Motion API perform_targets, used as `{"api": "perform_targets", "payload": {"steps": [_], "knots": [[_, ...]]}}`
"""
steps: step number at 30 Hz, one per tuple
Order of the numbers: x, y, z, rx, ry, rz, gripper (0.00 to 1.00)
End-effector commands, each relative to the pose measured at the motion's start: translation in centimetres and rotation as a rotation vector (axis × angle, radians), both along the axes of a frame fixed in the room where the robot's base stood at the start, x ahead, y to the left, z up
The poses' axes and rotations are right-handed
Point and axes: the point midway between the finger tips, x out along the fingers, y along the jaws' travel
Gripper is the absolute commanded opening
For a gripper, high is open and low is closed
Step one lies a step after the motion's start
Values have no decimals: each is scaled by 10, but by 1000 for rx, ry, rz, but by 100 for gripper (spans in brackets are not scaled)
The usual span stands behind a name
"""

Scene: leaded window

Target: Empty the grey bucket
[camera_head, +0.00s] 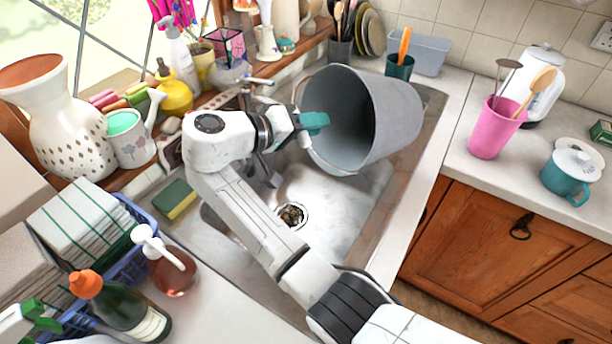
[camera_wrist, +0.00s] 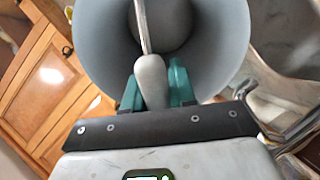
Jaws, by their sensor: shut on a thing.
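The grey bucket (camera_head: 385,115) is tipped on its side over the sink (camera_head: 335,215), mouth facing left toward my gripper (camera_head: 314,121). No contents show in the part of its inside that I see; the deep part is in shadow. I cannot tell whether its lower rim touches the basin. In the wrist view, my gripper's teal fingers (camera_wrist: 154,82) are closed around a grey grip (camera_wrist: 151,76) on a thin metal rod, which looks like the bucket's handle. The bucket's mouth (camera_wrist: 95,50) is straight behind it. The drain (camera_head: 291,215) in the basin is uncovered, with brownish bits in it.
The tap (camera_head: 262,82) stands behind my gripper, close to the bucket. A green sponge (camera_head: 175,198) lies at the sink's left edge. A soap bottle (camera_head: 168,262) and dish rack (camera_head: 128,268) stand at the left. A pink cup (camera_head: 492,132) and teal pot (camera_head: 570,175) are on the right counter.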

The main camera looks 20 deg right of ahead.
Motion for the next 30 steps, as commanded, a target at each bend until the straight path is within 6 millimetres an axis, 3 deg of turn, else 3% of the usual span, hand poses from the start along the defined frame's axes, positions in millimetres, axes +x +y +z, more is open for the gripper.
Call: {"api": "perform_targets", "payload": {"steps": [8,30], "knots": [[1,-5,7,36,6,2,0],[11,-47,70,361,71,-1,0]]}}
